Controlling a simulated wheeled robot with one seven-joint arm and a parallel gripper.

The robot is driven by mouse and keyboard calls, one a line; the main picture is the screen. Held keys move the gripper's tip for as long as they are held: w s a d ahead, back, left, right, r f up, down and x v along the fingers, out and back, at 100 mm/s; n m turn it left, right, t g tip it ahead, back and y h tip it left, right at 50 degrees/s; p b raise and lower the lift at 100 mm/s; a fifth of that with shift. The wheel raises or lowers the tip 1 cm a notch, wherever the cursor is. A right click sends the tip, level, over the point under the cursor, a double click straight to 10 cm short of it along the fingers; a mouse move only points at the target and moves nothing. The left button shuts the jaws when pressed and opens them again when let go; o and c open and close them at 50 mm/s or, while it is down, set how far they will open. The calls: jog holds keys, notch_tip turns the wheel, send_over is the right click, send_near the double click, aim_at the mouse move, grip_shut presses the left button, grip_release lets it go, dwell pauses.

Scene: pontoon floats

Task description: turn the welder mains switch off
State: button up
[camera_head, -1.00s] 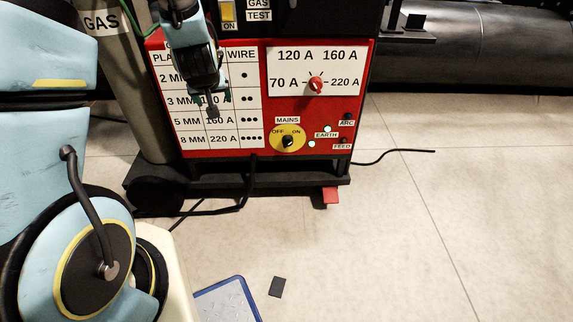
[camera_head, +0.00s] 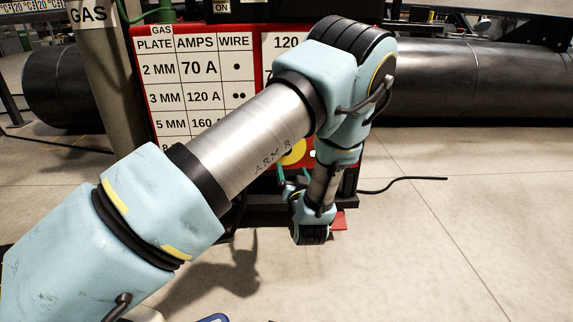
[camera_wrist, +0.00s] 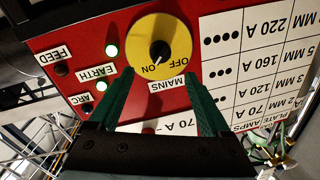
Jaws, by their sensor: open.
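The mains switch is a black knob (camera_wrist: 160,51) on a yellow disc (camera_wrist: 183,38) on the red welder panel. The wrist view shows it upside down, with the knob's pale mark towards ON. In the head view my arm mostly covers the disc (camera_head: 296,153), and the knob is hidden. My gripper (camera_wrist: 156,73) has two green fingers, open and empty, in front of the panel with their tips either side of the disc's lower part in the wrist picture. I cannot tell whether they touch anything. The fingers show slightly in the head view (camera_head: 281,174).
A plate-and-wire chart (camera_head: 200,85) fills the panel's left side. A gas cylinder (camera_head: 95,70) stands left of it.

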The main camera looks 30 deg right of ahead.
jog(key=b+x, duration=0.3)
jog(key=x, duration=0.7)
jog(key=shift+w, duration=0.15)
jog(key=shift+d, duration=0.1)
grip_shut()
